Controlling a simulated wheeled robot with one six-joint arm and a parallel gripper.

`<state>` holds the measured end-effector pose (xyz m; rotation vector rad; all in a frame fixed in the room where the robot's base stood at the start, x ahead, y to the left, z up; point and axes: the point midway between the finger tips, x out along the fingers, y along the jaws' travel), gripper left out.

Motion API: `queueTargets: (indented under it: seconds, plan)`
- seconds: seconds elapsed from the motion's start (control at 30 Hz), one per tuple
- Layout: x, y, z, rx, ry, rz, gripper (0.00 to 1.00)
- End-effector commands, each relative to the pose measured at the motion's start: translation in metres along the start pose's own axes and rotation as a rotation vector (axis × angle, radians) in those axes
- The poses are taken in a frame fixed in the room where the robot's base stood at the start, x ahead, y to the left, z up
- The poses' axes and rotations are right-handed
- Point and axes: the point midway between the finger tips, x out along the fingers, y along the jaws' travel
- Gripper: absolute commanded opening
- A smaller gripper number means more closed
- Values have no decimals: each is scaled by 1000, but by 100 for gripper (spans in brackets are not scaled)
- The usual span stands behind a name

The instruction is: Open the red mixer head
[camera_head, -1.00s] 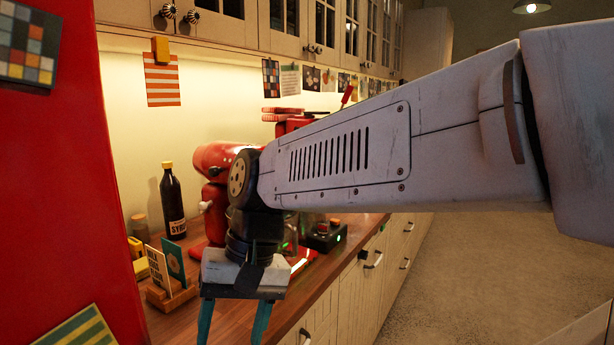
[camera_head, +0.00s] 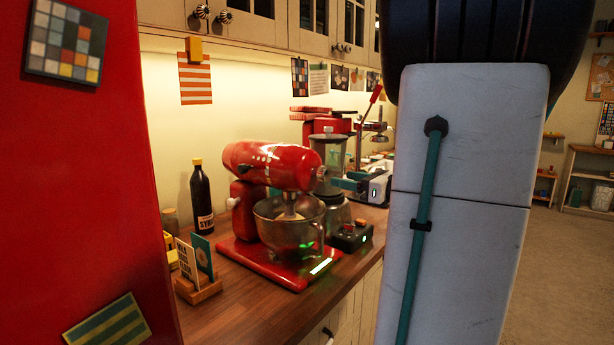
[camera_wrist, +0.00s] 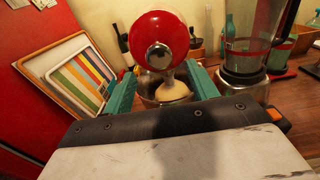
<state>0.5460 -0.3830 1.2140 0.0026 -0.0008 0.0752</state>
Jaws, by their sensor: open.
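The red mixer (camera_head: 270,165) stands on the counter in the head view, its head roughly level over the metal bowl (camera_head: 275,222). The beater reaches down into the bowl. Teal fingertips also show just right of the mixer head in the head view. I cannot tell whether they touch it. The bowl is mostly hidden by my gripper in the wrist view.
A dark syrup bottle (camera_head: 202,200) and a card holder (camera_head: 198,288) stand left of the mixer. A blender (camera_head: 333,165) and a small black box (camera_head: 350,236) are to its right. A red panel (camera_head: 95,170) borders the left.

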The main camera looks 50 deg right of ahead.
Motion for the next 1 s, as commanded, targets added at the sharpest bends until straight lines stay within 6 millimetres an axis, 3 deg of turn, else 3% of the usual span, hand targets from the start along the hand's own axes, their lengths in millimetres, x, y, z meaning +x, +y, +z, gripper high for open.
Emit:
queueTargets:
  seconds: [0.4,0.8,0.83,1.0]
  plan:
    - [62,2,0,-1,0,6,58]
    - [73,1,0,-2,1,3,58]
    - [73,1,0,-2,1,3,55]
    - [73,1,0,-2,1,3,8]
